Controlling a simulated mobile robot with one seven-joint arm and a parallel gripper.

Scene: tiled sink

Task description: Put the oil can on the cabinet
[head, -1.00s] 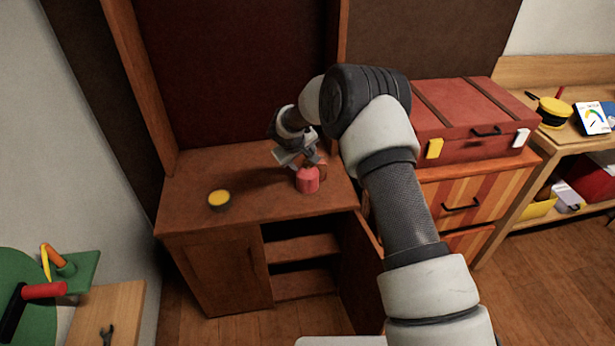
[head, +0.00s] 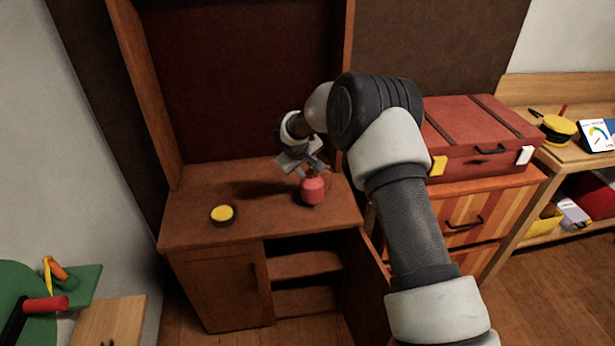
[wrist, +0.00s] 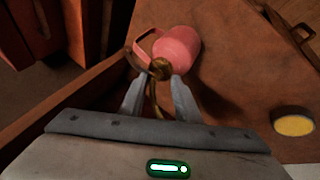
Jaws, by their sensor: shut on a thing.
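The oil can (head: 312,191) is a small pinkish-red can with a handle and a brass neck. It shows at the front right of the wooden cabinet top (head: 185,232), either on it or just above it; I cannot tell which. My gripper (head: 318,172) is over the can and shut on its neck. In the wrist view, the fingers of my gripper (wrist: 160,85) close around the brass neck, with the red body of the oil can (wrist: 178,46) beyond them. My wrist partly hides the area behind the can in the head view.
A round tin with a yellow lid (head: 222,214) sits at the left on the cabinet top, with bare wood between it and the can. The cabinet's right door (head: 372,262) stands open. A red suitcase (head: 480,140) rests on a drawer unit at the right.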

